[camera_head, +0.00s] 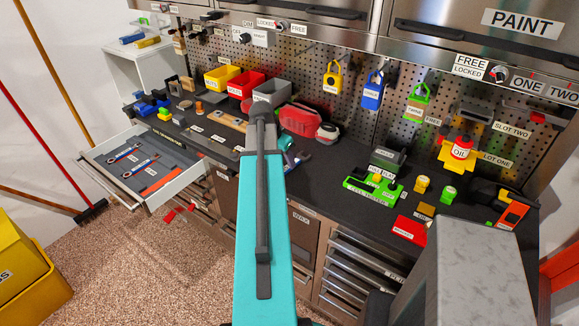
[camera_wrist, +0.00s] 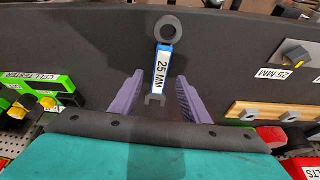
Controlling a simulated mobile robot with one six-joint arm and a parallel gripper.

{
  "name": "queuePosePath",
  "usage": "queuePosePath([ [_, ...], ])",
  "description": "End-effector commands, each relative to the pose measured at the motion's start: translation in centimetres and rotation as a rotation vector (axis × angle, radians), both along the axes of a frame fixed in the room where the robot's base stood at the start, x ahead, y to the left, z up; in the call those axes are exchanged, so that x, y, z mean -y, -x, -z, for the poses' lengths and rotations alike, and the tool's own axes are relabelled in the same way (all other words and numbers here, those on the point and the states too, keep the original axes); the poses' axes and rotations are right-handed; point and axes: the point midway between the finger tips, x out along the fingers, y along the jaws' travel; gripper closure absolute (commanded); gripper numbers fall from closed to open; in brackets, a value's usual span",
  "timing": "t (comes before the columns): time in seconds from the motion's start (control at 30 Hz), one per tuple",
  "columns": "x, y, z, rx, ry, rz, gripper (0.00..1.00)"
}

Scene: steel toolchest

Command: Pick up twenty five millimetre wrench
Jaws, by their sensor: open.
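The twenty five millimetre wrench (camera_wrist: 162,68) lies on the dark worktop in the wrist view. It has a grey ring end at the top, a blue-edged "25 MM" label along its handle and a grey open jaw at the bottom. My gripper (camera_wrist: 158,82) has two purple fingers standing apart, one on each side of the wrench's lower part, with clear gaps to it. The gripper is open and holds nothing.
An open drawer (camera_head: 180,182) at left holds wrenches with blue labels and a red tool. A bolt (camera_wrist: 295,57) beside another "25 MM" label and a wooden strip (camera_wrist: 270,108) are right of the gripper. A green cell tester (camera_wrist: 45,88) is at left. Bins (camera_head: 222,78) stand behind.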

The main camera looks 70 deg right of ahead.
Motion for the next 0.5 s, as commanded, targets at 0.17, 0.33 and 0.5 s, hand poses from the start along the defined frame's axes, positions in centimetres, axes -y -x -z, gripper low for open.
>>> queuePosePath([
  [0.17,0.5,0.2,1.0,-0.001,-0.001,0.0,0.58],
  [0.33,1.0,0.4,2.2,0.0,-0.001,0.001,0.58],
  [0.5,1.3,0.5,3.1,-0.001,0.0,0.001,0.58],
])
